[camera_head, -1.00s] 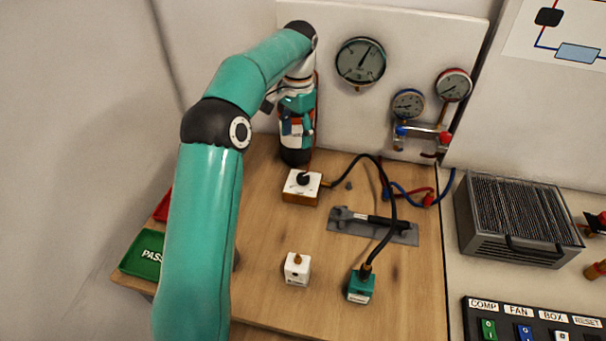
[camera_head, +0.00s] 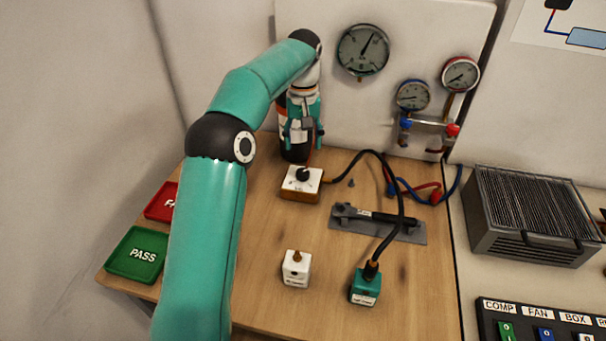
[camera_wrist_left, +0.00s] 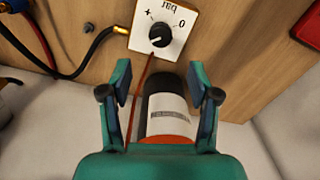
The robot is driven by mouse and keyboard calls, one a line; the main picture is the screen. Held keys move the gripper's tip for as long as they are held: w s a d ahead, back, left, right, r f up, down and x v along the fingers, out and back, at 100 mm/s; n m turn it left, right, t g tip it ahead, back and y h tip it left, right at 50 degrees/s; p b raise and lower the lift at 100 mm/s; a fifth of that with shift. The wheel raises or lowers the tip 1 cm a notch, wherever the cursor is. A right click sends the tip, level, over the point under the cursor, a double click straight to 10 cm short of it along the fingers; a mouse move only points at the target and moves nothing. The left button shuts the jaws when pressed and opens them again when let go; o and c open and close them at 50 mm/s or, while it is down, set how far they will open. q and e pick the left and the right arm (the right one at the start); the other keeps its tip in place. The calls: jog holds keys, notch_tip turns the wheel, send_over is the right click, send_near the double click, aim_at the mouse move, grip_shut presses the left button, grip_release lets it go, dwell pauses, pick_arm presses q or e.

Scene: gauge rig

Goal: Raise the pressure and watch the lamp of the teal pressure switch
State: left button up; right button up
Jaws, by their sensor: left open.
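The teal pressure switch (camera_head: 365,287) stands at the front of the wooden bench, with a black hose on its top fitting. I cannot make out its lamp. The hose leads to a white-topped box (camera_head: 301,185) with a black knob (camera_head: 303,175). The wrist view shows this knob (camera_wrist_left: 160,35) with "0", "+" and "bar" marks. My left gripper (camera_head: 304,139) is open, behind and above the knob, not touching it. In the wrist view its fingers (camera_wrist_left: 160,70) are apart, with the bottle showing between them. The large round gauge (camera_head: 363,52) is on the back panel. My right gripper does not show.
A dark bottle (camera_head: 294,155) with an orange and white label stands behind the knob box. A white switch (camera_head: 297,268) stands left of the teal one. PASS (camera_head: 137,256) and red (camera_head: 160,203) trays are at left.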

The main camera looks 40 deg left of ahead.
aim_at(303, 171)
pick_arm(q)
notch_tip(303, 171, down, 10)
jog(key=shift+r+b, duration=0.1)
jog(key=shift+b, duration=0.3)
jog(key=c, duration=1.1)
jog(key=shift+r+m+p, duration=0.1)
jog(key=shift+m+p, duration=0.4)
jog(key=shift+c, duration=0.2)
jog(key=o, duration=1.1)
jog(key=shift+o, duration=0.2)
